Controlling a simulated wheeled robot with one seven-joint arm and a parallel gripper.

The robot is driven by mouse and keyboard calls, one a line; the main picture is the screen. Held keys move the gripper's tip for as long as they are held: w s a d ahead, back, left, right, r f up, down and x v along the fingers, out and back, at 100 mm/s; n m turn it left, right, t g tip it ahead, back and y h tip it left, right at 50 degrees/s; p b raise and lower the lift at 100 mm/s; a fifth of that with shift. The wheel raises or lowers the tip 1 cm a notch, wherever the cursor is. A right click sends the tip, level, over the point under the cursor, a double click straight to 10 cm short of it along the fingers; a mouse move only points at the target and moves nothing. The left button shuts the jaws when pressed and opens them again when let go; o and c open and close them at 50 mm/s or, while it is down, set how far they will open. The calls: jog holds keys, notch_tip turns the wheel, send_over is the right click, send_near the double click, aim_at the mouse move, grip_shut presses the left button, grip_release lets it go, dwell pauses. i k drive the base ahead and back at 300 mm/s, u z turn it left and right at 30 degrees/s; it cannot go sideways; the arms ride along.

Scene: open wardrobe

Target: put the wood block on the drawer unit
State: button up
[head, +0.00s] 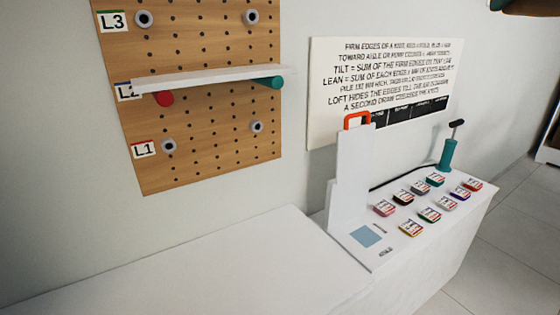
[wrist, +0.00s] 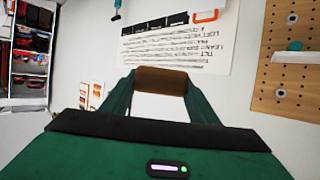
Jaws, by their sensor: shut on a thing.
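In the wrist view my gripper (wrist: 160,88) has its two green fingers closed on the sides of a brown wood block (wrist: 161,79). The block is held up in the air, with the wall and a printed sign behind it. At the top right corner of the head view a brown piece (head: 530,6) with a bit of teal is cut off by the frame; it may be the block in my gripper. I cannot pick out the drawer unit for certain in either view.
A pegboard (head: 205,115) carries a white shelf strip (head: 200,78) on pegs. A white bench (head: 200,265) has a clear left part. A white scale-like stand (head: 350,180), several coloured packets (head: 430,214) and a green pump (head: 449,152) occupy its right. Filled shelves (wrist: 30,50) show in the wrist view.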

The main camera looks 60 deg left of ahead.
aim_at(321, 268)
jog(key=u, duration=0.05)
jog(key=i, duration=3.35)
jog(key=u, duration=2.9)
jog(key=k, duration=0.2)
jog(key=u, duration=0.2)
